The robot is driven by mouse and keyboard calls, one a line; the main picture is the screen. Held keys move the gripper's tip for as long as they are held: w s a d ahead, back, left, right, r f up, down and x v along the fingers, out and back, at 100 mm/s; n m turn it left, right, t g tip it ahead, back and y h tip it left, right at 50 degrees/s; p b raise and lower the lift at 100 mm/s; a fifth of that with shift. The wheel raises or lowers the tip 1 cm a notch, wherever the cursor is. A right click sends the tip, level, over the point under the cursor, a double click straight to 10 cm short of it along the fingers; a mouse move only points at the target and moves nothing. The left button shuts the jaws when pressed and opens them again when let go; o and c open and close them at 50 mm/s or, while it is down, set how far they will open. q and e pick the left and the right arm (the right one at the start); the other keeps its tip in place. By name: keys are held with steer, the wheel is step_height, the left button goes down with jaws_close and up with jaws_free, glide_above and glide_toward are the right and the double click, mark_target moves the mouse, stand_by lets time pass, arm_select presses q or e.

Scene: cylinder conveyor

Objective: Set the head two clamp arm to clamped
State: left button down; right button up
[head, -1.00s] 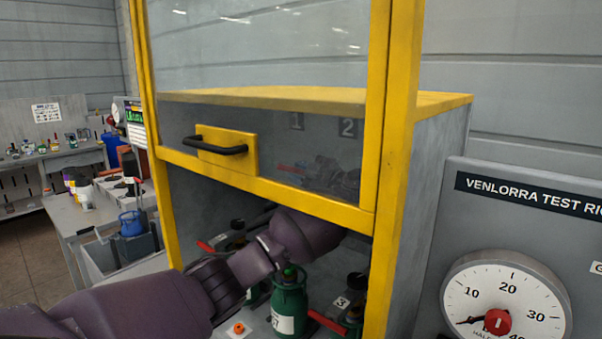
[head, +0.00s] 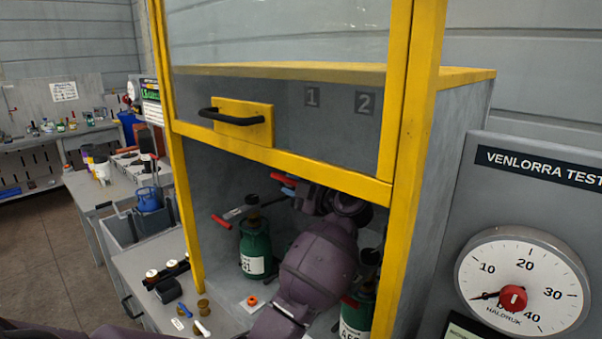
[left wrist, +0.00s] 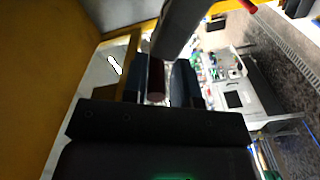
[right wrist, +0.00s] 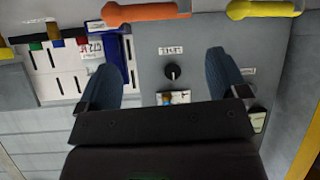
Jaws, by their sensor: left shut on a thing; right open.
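My left gripper (head: 288,186) is inside the yellow-framed cabinet. It is shut on a red handle (head: 279,178), which looks like that of the head two clamp arm. In the left wrist view the handle (left wrist: 157,82) sits between the blue fingers (left wrist: 168,75), with a dark grey bar above it. The handle stands raised, higher than the red handles at left (head: 221,222) and right (head: 348,300). My arm hides the middle station's cylinder. My right gripper (right wrist: 165,80) is open and empty, seen only in its wrist view.
Green cylinders stand at left (head: 254,252) and right (head: 356,317) in the cabinet. The yellow sash bar (head: 290,165) crosses above my arm. A gauge panel (head: 470,170) stands at right. The right wrist view shows an orange handle (right wrist: 147,12) and a yellow handle (right wrist: 264,9).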

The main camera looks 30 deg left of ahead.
steer(key=shift+w+f+b, duration=0.1)
steer(key=shift+w+b, duration=0.2)
steer(key=shift+b, duration=0.15)
arm_select(q)
steer(key=s+f+n, duration=0.1)
steer(key=s+f, duration=0.2)
steer(key=f, duration=0.2)
steer(key=shift+s+a+f, duration=0.2)
steer(key=shift+f, duration=0.15)
arm_select(e)
steer(key=shift+f, duration=0.1)
arm_select(q)
steer(key=c, duration=1.1)
jaws_free()
steer(key=shift+w, duration=0.1)
steer(key=shift+r, duration=0.15)
